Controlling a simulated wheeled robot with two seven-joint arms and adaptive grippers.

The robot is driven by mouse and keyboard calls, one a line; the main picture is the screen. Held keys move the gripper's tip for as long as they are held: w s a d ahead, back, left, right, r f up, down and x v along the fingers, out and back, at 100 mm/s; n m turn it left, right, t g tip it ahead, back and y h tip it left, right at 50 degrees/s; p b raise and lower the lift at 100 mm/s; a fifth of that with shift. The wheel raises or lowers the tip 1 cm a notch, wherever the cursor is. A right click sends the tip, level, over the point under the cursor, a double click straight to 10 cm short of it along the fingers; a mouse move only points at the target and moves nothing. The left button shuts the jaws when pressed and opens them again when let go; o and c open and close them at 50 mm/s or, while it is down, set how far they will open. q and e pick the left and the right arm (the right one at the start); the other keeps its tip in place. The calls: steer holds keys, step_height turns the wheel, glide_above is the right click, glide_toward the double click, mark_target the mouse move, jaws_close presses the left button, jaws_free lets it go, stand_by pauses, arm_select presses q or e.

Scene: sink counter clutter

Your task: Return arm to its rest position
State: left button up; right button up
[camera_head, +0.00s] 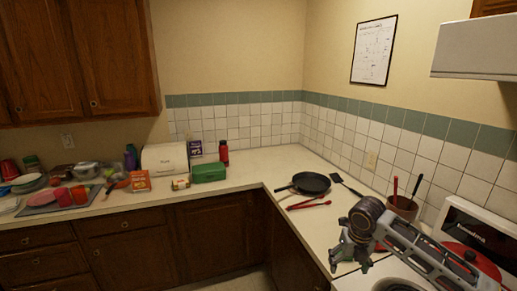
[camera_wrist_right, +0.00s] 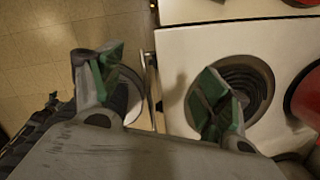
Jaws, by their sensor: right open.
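My right arm comes in from the right in the head view, over the white stove. Its gripper (camera_head: 350,262) points down near the stove's front left edge. In the wrist view the right gripper (camera_wrist_right: 160,80) has its two green-padded fingers spread wide, with nothing between them. One finger is over the tiled floor side and the other is in front of a coil burner (camera_wrist_right: 245,88). My left gripper is not in view.
A black pan (camera_head: 311,183), red tongs (camera_head: 309,204) and a black spatula (camera_head: 346,184) lie on the counter beyond the gripper. A utensil crock (camera_head: 403,207) stands behind my arm. A red lidded pan (camera_head: 470,260) is on the stove. Dishes and boxes line the left counter.

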steer(key=s+a+f+m+t+y, duration=0.1)
steer(key=s+a+f+m, duration=0.5)
steer(key=m, duration=0.4)
steer(key=s+a+f+m+t+y, duration=0.1)
steer(key=s+a+f+m, duration=0.3)
steer(key=s+a+m, duration=0.45)
steer(key=s+d+f+m+h, duration=0.2)
steer(key=s+d+m, duration=0.7)
steer(key=m, duration=0.6)
steer(key=s+f+g+b, duration=0.1)
steer(key=s+f+g, duration=0.15)
steer(key=f, duration=3.15)
steer(key=s+d+f, duration=0.2)
steer(key=s+f, duration=0.8)
steer(key=s, duration=0.1)
steer(key=s+d+f, duration=0.1)
steer(key=s+f, duration=0.9)
steer(key=s, duration=0.2)
steer(key=shift+d+f+n+b, duration=0.35)
steer(key=shift+d+f+b, duration=0.05)
steer(key=shift+b, duration=0.05)
